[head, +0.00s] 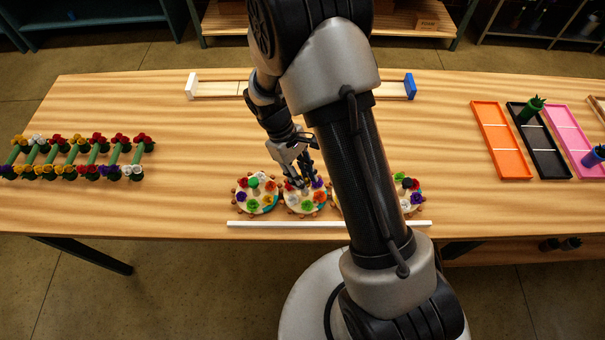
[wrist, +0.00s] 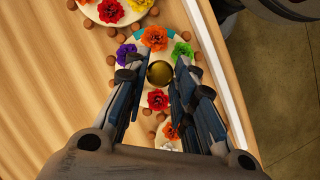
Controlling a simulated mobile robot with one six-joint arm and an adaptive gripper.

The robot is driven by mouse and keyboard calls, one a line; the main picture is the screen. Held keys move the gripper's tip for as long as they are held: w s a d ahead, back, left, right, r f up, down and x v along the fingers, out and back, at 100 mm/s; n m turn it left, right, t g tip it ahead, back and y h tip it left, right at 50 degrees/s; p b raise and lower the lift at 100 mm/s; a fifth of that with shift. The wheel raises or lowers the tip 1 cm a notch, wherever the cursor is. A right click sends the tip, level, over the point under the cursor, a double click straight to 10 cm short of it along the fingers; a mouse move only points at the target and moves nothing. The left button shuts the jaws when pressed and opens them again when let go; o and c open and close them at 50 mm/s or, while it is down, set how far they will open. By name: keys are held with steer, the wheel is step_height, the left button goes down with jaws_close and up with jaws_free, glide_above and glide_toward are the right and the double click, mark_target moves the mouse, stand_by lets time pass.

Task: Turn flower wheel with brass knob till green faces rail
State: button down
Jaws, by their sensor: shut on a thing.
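The flower wheel (head: 293,207) is a pale disc with brown pegs around its edge, near the table's front. The brass knob (wrist: 160,73) stands at the wheel's middle in the wrist view. My gripper (wrist: 158,70) is over the wheel, its two fingers closed on the sides of the knob; it also shows in the head view (head: 305,184). The green flower (wrist: 182,51) is on the side toward the white rail (head: 330,224). An orange flower (wrist: 154,38), a purple flower (wrist: 126,54) and a red flower (wrist: 158,100) sit around the knob.
Another flower wheel (head: 256,209) stands close on the left. More wheels on the right are partly hidden by my arm. Flowers on green stems (head: 75,160) lie far left. Orange (head: 490,130), black and pink trays are at the right. The table between is clear.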

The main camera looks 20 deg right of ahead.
steer(key=shift+m, duration=0.5)
steer(key=shift+y, duration=0.3)
steer(key=c, duration=1.3)
jaws_free()
steer(key=shift+c, duration=0.2)
steer(key=v, duration=1.2)
steer(key=shift+w, duration=0.1)
